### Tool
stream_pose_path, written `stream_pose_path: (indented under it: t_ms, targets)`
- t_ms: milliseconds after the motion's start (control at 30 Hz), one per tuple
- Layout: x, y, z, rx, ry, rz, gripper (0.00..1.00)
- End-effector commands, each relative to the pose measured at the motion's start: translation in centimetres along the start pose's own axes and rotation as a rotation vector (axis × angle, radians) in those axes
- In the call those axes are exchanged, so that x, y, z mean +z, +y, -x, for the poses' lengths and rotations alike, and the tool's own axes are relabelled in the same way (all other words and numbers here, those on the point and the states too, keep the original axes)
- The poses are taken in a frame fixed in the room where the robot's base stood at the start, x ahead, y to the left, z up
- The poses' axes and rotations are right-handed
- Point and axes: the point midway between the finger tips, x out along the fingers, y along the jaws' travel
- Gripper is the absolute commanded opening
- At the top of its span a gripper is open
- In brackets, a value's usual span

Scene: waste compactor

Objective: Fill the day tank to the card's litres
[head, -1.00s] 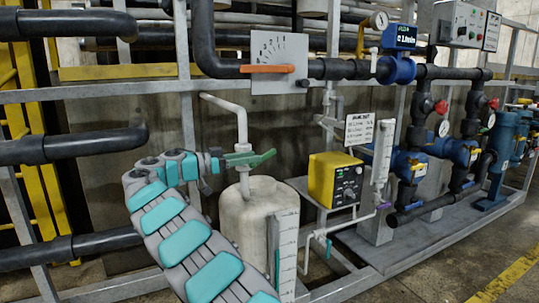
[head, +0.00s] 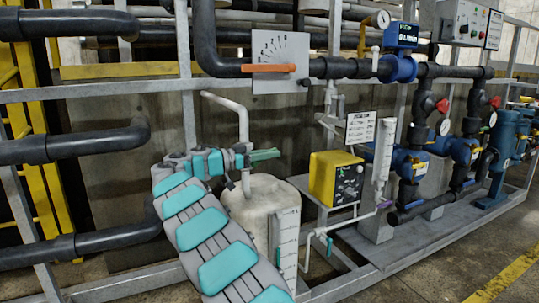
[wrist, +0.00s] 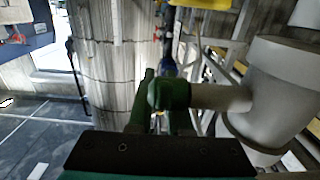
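The pale day tank (head: 240,212) stands low in the middle of the head view, partly behind my arm. A white scale strip (head: 288,245) runs down its front; its reading is too small to tell. A white pipe (head: 243,120) enters the tank's top. My gripper (head: 268,155) has green fingers at that pipe, just above the tank. An orange lever (head: 268,68) lies level across a marked plate (head: 283,45). A white printed card (head: 360,127) hangs tilted, unreadable.
A blue flow display (head: 403,35) sits above the dark main pipe. A yellow control box (head: 335,180) stands right of the tank, with a clear column (head: 383,150) beside it. Grey frame rails (head: 100,88) cross in front, and dark pipes (head: 80,145) stick out at left.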

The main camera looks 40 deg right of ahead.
Motion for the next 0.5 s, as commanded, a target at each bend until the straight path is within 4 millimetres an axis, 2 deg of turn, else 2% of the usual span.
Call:
stream_pose_path:
  t_ms: [33, 133, 500]
  targets:
    - [0.00, 0.00, 0.00, 0.000, 0.000, 0.000, 0.10]
    - [0.00, 0.00, 0.00, 0.000, 0.000, 0.000, 0.00]
    - [-0.02, 0.00, 0.01, 0.000, 0.000, 0.000, 0.00]
